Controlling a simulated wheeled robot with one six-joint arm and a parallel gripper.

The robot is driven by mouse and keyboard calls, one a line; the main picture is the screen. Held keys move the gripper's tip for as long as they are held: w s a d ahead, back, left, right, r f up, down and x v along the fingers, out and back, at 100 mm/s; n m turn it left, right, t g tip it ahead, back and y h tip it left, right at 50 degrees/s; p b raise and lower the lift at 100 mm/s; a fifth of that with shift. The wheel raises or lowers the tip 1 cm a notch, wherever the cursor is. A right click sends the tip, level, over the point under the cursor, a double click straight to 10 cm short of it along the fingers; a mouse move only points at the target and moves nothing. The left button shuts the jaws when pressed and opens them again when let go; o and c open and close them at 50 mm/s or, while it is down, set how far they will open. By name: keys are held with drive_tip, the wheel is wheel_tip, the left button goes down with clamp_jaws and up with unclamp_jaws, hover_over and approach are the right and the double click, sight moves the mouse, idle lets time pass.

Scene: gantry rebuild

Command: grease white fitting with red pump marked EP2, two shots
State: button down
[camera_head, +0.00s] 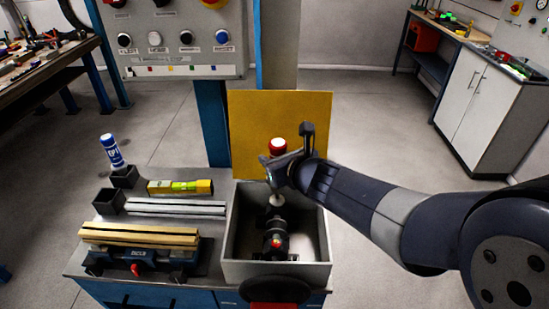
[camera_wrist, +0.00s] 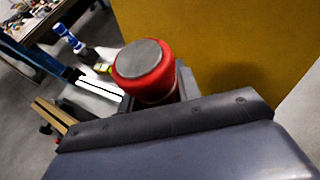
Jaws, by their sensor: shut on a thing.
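My gripper (camera_head: 282,166) is shut on the red pump (camera_head: 278,146), above the back part of a grey open box. In the wrist view the red pump (camera_wrist: 150,82) shows its grey round end and red side. No EP2 mark is readable on it. A white fitting (camera_head: 277,200) shows in the box, just below my gripper. I cannot tell whether the pump's lower end touches it. A dark unit (camera_head: 276,228) with a red fitting (camera_head: 277,242) sits in front of it in the box.
The grey box (camera_head: 230,245) has a yellow panel (camera_head: 255,110) close behind it. A blue-and-white pump (camera_head: 112,150) stands in a black holder; another black holder (camera_head: 109,203) looks empty. A yellow level (camera_head: 180,187), metal rails (camera_head: 175,208) and a vise (camera_head: 140,255) lie left.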

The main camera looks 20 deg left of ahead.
sight(274, 139)
drive_tip(key=shift+f+b, duration=0.4)
drive_tip(key=shift+f, duration=0.15)
idle(0.4)
drive_tip(key=shift+r+p, duration=0.3)
drive_tip(key=shift+r, duration=0.15)
drive_tip(key=shift+f+b, duration=0.65)
drive_tip(key=shift+b, duration=0.05)
drive_tip(key=shift+r, duration=0.15)
drive_tip(key=shift+r+p, duration=0.5)
drive_tip(key=shift+p, duration=0.05)
drive_tip(key=shift+r, duration=0.1)
wheel_tip(274, 139, up, 6)
drive_tip(key=p, duration=0.5)
drive_tip(key=shift+r, duration=0.1)
idle(0.6)
